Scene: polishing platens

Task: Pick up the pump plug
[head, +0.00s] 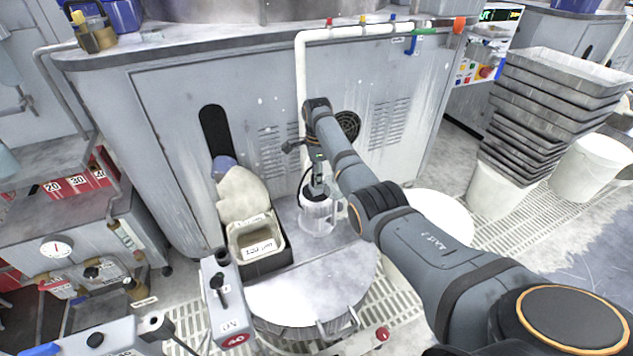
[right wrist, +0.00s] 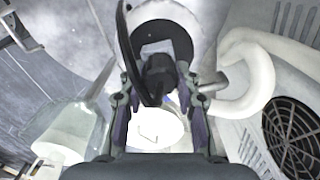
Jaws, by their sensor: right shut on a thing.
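My right gripper (head: 317,178) reaches down in front of the grey cabinet, above a clear jug. In the right wrist view its two fingers (right wrist: 161,84) are closed in on both sides of a black plug (right wrist: 158,72), and the gripper is shut on it. A black cable (right wrist: 125,45) runs beside the plug. The cable also shows as a dark loop (head: 301,188) in the head view. The plug itself is mostly hidden by the gripper in the head view. Whether it is clear of any socket cannot be told. My left gripper is not in view.
The grey cabinet (head: 230,95) stands behind, with a white pipe (head: 301,75) on its front. The clear jug (head: 318,218), a labelled bin (head: 256,240) and a round lid (head: 310,297) are close below. Stacked trays (head: 545,100) stand at right.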

